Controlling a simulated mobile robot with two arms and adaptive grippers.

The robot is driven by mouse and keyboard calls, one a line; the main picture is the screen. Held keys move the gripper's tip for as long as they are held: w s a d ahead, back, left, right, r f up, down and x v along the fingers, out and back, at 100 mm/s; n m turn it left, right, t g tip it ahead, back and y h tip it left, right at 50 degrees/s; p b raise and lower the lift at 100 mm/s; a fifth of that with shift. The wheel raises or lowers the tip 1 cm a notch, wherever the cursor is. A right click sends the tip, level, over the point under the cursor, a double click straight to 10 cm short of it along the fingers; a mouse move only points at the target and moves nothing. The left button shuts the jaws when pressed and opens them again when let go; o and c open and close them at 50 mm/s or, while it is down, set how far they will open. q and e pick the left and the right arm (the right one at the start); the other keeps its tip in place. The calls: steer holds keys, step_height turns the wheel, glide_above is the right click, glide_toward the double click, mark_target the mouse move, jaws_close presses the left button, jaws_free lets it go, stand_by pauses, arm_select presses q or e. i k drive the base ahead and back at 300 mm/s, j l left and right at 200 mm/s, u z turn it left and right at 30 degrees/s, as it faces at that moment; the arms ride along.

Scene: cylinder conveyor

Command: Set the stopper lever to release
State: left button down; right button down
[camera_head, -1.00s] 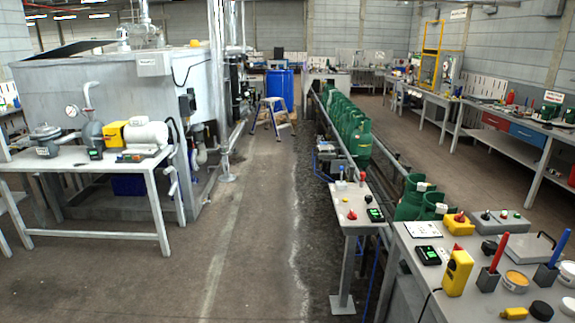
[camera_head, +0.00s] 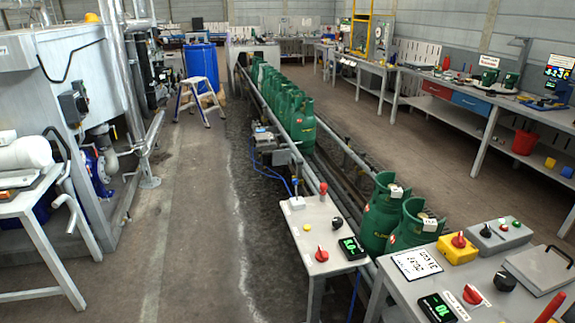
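A small grey stand (camera_head: 301,213) beside the conveyor carries several controls. At its back edge is an upright post with a red top (camera_head: 323,188), and a small blue-and-white fitting (camera_head: 295,187) is to its left. A red knob (camera_head: 321,254), a black knob (camera_head: 337,223) and a yellow button (camera_head: 307,227) are on its top, with a green-lit display (camera_head: 352,247). I cannot tell for sure which of these is the stopper lever, or its setting. Neither of my grippers is in view.
Green cylinders (camera_head: 303,125) line the conveyor (camera_head: 345,152); two more (camera_head: 384,210) stand nearer. A control table (camera_head: 408,286) with a red-knobbed yellow box (camera_head: 457,246) fills the lower right. Floor left of the stand is clear. A step stool (camera_head: 200,100) stands further back.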

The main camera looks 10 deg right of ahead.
mark_target(296, 181)
steer(key=i+j+z, duration=0.2)
steer(key=i+z, duration=0.15)
steer(key=i, duration=0.15)
steer(key=i+j+z, duration=0.35)
steer(key=i, duration=0.15)
steer(key=i+j+z, duration=0.35)
steer(key=i+j, duration=0.1)
steer(key=j, duration=0.05)
